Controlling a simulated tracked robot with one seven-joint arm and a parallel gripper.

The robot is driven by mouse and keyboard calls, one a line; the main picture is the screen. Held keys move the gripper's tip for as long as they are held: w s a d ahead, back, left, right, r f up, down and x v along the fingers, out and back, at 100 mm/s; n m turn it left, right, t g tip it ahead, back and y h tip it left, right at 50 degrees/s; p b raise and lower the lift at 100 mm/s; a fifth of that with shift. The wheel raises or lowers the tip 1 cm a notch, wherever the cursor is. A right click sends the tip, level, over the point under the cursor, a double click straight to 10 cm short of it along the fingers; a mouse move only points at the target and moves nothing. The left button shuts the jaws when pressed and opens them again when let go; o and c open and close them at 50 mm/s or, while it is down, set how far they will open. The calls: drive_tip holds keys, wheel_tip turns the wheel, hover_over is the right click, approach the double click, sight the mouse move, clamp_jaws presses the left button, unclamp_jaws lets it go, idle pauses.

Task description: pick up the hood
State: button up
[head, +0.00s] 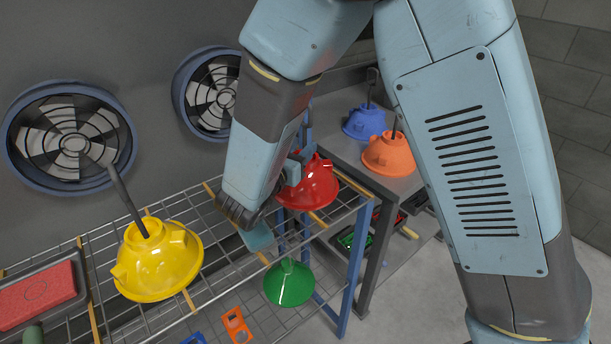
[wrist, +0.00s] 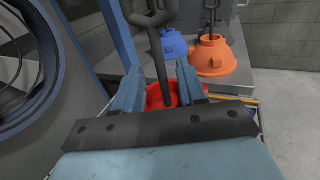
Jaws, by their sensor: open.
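A red hood (head: 312,187) sits on the wire rack in the head view, partly hidden by my arm. In the wrist view the red hood (wrist: 158,96) shows below a dark upright stem (wrist: 161,60). My gripper (wrist: 161,76) is open, with one finger on each side of this stem. In the head view my gripper (head: 298,166) is at the left side of the red hood. I cannot tell whether the fingers touch the stem. Other hoods are yellow (head: 157,262), green (head: 289,284), blue (head: 365,122) and orange (head: 389,155).
The wire rack (head: 215,262) has blue posts; one post (wrist: 120,35) stands close to my left finger in the wrist view. Two wall fans (head: 72,140) are at the left. A grey table (head: 345,150) bears the blue and orange hoods. A red pad (head: 38,294) lies at far left.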

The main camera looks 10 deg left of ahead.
sight(304, 146)
drive_tip(key=x, duration=0.4)
drive_tip(key=shift+d, duration=0.1)
drive_tip(key=shift+s, duration=0.1)
clamp_jaws()
idle(1.2)
